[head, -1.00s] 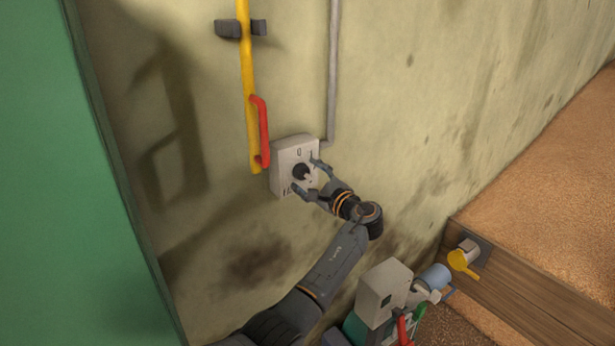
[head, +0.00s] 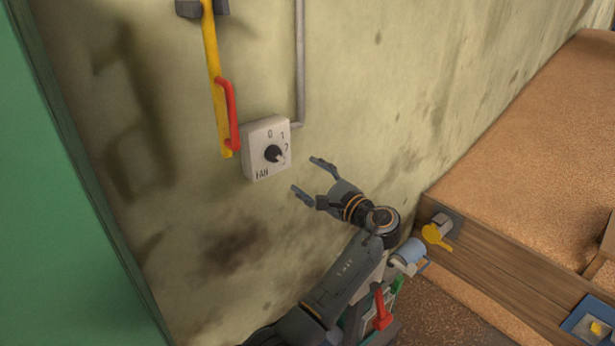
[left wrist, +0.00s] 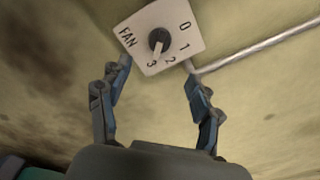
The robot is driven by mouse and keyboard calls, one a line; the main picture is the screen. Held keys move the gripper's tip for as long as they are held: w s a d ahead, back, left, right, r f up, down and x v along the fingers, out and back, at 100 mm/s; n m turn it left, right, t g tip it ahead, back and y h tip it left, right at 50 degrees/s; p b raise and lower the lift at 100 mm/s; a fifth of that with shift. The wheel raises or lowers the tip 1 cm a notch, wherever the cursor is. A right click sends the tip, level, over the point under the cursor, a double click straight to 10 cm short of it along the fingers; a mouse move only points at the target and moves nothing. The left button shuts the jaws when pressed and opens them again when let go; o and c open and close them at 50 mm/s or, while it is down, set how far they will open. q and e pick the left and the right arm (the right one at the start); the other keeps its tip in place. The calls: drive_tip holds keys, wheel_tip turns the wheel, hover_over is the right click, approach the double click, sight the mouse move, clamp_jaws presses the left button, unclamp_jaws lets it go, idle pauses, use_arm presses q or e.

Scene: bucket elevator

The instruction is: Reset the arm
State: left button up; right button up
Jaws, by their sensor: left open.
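My left gripper (head: 312,181) is open and empty, to the right of and slightly below the fan switch box and clear of it. The white fan switch (head: 254,140) is fixed on the wall, with a black rotary knob (head: 273,153) and marks around it. In the left wrist view, the switch (left wrist: 183,26) sits beyond my two open fingers. The pale pointer of its knob (left wrist: 158,40) points between the 2 and the 3, closer to the 3. My right gripper is not in view.
A yellow lever with a red handle (head: 233,115) hangs left above the switch. A grey conduit (head: 300,60) runs up the wall. A green panel (head: 60,230) stands at the left. A wooden board with a yellow valve handle (head: 437,236) borders a grain bed (head: 530,130) at the right.

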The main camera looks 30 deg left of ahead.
use_arm(q)
drive_tip(key=shift+f, duration=0.1)
wheel_tip(320, 180, down, 30)
drive_tip(key=s+d+m+t+h+b, duration=0.1)
drive_tip(key=s+d+m+h+b, duration=0.1)
drive_tip(key=h+b, duration=0.3)
drive_tip(key=s+d+f+n+g+h+b, duration=0.1)
drive_tip(key=s+f+h, duration=0.3)
drive_tip(key=f, duration=0.7)
drive_tip(key=s+d+f+g+h+b, duration=0.1)
drive_tip(key=s+d+f+h, duration=0.1)
drive_tip(key=s+f, duration=0.75)
drive_tip(key=s+d+f+n+g+h+b, duration=0.1)
drive_tip(key=s+f+n+g+h+b, duration=0.2)
drive_tip(key=s+f, duration=1)
drive_tip(key=s+d+f+n+g+h+b, duration=0.15)
drive_tip(key=s+f+n, duration=0.25)
drive_tip(key=s+f, duration=0.95)
drive_tip(key=s+f+n+h+b, duration=0.1)
drive_tip(key=s+n, duration=0.4)
drive_tip(key=s, duration=0.9)
wheel_tip(320, 180, down, 3)
drive_tip(key=shift+s+r+b, duration=0.1)
drive_tip(key=shift+s+b, duration=0.1)
drive_tip(key=shift+b, duration=0.65)
